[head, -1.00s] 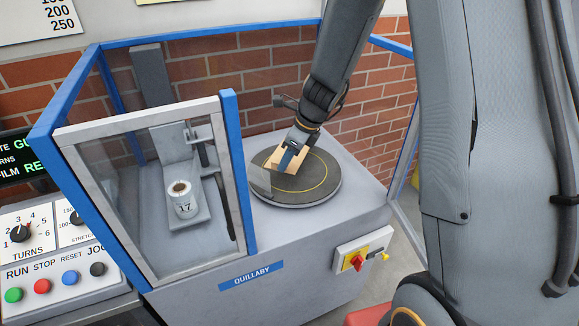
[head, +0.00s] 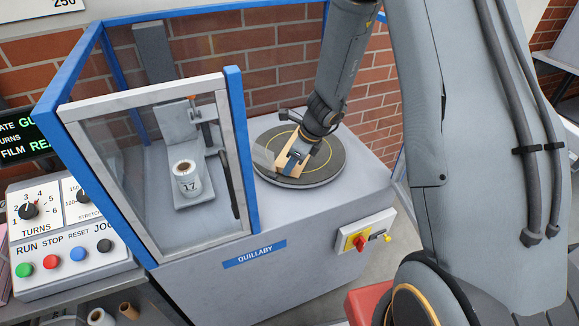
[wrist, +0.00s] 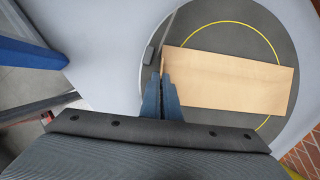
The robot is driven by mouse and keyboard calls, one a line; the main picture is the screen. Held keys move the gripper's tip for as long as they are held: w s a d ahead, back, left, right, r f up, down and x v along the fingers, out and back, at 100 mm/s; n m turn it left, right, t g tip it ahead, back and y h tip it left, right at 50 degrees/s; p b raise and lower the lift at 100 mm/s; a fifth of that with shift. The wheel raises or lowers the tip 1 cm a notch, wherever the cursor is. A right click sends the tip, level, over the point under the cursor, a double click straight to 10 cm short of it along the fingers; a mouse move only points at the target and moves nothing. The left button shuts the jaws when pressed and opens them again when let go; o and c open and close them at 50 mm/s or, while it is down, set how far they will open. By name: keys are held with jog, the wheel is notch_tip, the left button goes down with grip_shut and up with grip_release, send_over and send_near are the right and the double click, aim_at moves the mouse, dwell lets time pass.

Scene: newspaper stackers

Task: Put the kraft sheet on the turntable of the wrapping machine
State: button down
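The kraft sheet (wrist: 230,80) is a flat tan rectangle over the turntable (wrist: 222,38) in the wrist view. My gripper (wrist: 160,82) is shut on the sheet's left end, with its blue-grey fingers close together. In the head view my gripper (head: 296,156) is above the near part of the round dark turntable (head: 328,160), which carries a yellow ring. Only part of the tan sheet (head: 284,164) shows there, beside the fingers. I cannot tell whether the sheet touches the turntable.
The wrapping machine (head: 270,220) has a blue-framed glass guard (head: 236,160) left of the turntable. A film roll (head: 185,175) stands behind it. A control panel (head: 65,250) is at left. A red and yellow switch (head: 360,241) sits on the machine's front.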

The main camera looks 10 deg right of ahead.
jog(key=shift+f, duration=0.1)
jog(key=c, duration=2)
grip_release()
jog(key=shift+r, duration=0.25)
jog(key=v, duration=1.1)
jog(key=s+r+n+h, duration=0.1)
jog(key=s+n, duration=0.4)
jog(key=n, duration=0.3)
jog(key=s+d+r+n+h, duration=0.1)
jog(key=s+r+n, duration=0.1)
jog(key=s+n, duration=0.4)
jog(key=s+d+r+n+g+h, duration=0.1)
jog(key=s+n, duration=0.5)
jog(key=n, duration=0.4)
jog(key=shift+s+r+n+h, duration=0.15)
jog(key=shift+r+n+h, duration=0.15)
jog(key=shift+n+h, duration=0.1)
